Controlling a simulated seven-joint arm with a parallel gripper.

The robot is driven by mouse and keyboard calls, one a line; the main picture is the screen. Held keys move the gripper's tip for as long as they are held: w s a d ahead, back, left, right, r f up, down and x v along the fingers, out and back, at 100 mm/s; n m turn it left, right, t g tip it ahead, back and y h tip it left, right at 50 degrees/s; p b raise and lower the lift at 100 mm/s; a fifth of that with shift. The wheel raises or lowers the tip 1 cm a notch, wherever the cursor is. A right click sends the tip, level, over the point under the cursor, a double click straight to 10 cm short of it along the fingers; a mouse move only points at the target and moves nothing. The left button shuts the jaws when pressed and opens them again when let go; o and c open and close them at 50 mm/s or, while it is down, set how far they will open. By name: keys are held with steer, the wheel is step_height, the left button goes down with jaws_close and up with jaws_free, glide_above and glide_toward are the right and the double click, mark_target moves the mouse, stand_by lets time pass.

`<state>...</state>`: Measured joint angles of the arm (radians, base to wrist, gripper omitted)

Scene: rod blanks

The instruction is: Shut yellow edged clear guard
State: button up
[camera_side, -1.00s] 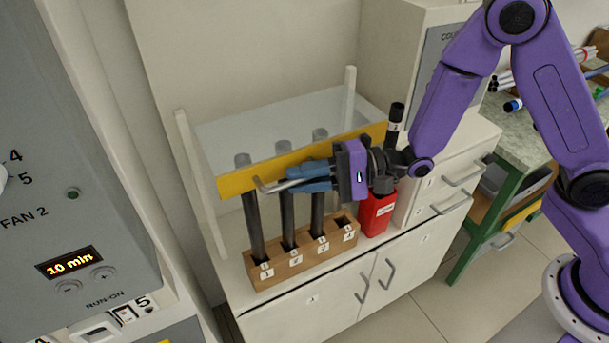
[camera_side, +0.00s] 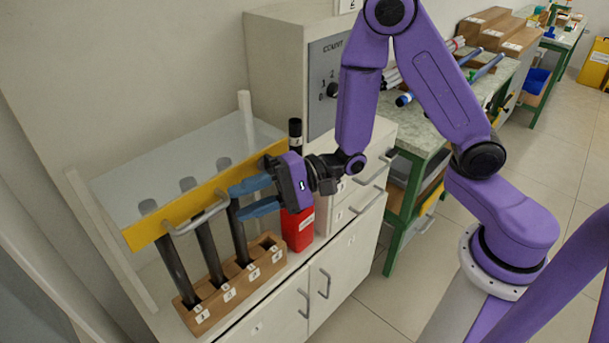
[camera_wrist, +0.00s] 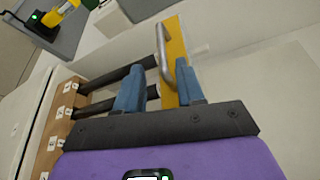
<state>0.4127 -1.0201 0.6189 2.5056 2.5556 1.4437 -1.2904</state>
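The clear guard (camera_side: 185,160) is a see-through panel between two pale posts, with a yellow edge (camera_side: 145,232) along its front. The edge hangs across the upper parts of the dark rods, well above the rack. A grey bar handle (camera_side: 195,220) is fixed to the edge. My gripper (camera_side: 237,200) is at the handle's right end in the side view. In the wrist view my gripper (camera_wrist: 160,85) has its blue fingers spread, with the handle (camera_wrist: 162,58) between and beyond the tips. I see gaps beside it and cannot tell any contact.
A wooden rack (camera_side: 225,290) holds three upright rods, with an empty hole at its right end. A grey control box (camera_side: 325,85) is behind. Cabinet handles project below.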

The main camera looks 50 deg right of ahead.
steer(key=v, duration=1.1)
steer(key=shift+d, duration=0.1)
steer(key=s+a+r+n+g+h, duration=0.1)
steer(key=s+n+g+h, duration=0.2)
steer(key=s+n+g, duration=0.6)
steer(key=s+r+n+g+h, duration=0.2)
steer(key=s+g, duration=0.4)
steer(key=s, duration=0.6)
steer(key=s+d+f+n+t+h, duration=0.1)
steer(key=s+d+f+n+h, duration=0.3)
steer(key=d+h, duration=0.35)
steer(key=w+d+r+n+t+h, duration=0.2)
steer(key=w+d+n+t, duration=0.1)
steer(key=w+n+t, duration=0.2)
steer(key=w+t, duration=0.2)
steer(key=t, duration=0.1)
steer(key=shift+w+d+h, duration=0.15)
steer(key=shift+w+h, duration=0.2)
